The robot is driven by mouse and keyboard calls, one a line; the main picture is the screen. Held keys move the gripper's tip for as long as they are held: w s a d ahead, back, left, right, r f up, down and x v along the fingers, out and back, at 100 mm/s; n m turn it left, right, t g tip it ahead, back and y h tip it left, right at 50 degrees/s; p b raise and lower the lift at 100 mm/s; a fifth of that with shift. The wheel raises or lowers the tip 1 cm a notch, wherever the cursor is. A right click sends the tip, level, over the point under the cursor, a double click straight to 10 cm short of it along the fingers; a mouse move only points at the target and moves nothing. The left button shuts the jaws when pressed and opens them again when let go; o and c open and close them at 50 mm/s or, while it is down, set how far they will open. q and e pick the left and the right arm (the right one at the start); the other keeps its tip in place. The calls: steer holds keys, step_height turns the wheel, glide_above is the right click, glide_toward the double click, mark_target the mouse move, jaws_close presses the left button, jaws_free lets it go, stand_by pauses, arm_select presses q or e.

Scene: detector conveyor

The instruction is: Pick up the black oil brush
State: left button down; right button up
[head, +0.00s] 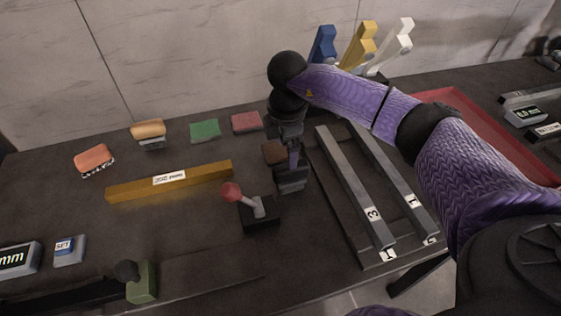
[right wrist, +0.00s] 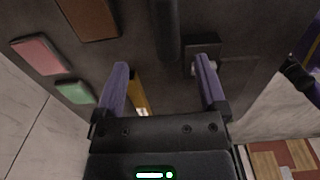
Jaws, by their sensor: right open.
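A dark block-like thing (head: 291,184), which may be the black oil brush, stands on the dark table below my right gripper, right of the red-knobbed lever. In the right wrist view a dark upright bar (right wrist: 167,28) shows beyond the fingertips, between a brown pad and the lever's base; it looks like the same thing. My right gripper (head: 292,160) points down over this spot. Contact with the dark thing cannot be made out. My left gripper is not in view.
The red-knobbed lever (head: 258,207) stands close at the left. Metal rails (head: 352,190) lie at the right, by a red tray (head: 460,100). A yellow bar (head: 140,187) and coloured pads (head: 205,130) lie left. A green block (head: 142,283) is at the front left.

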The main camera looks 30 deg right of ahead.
mark_target(291, 176)
steer(key=f+b, duration=0.1)
steer(key=f, duration=0.2)
steer(key=f+b, duration=0.1)
steer(key=f, duration=0.2)
steer(key=s+f+b, duration=0.1)
steer(key=f, duration=0.2)
steer(key=shift+d+f, duration=0.2)
steer(key=shift+d, duration=0.2)
steer(key=shift+r, duration=0.1)
steer(key=c, duration=0.9)
steer(key=shift+c, duration=1.3)
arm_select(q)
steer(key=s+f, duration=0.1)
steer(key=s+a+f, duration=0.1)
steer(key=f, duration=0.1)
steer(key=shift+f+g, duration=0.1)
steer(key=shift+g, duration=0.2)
arm_select(e)
jaws_close()
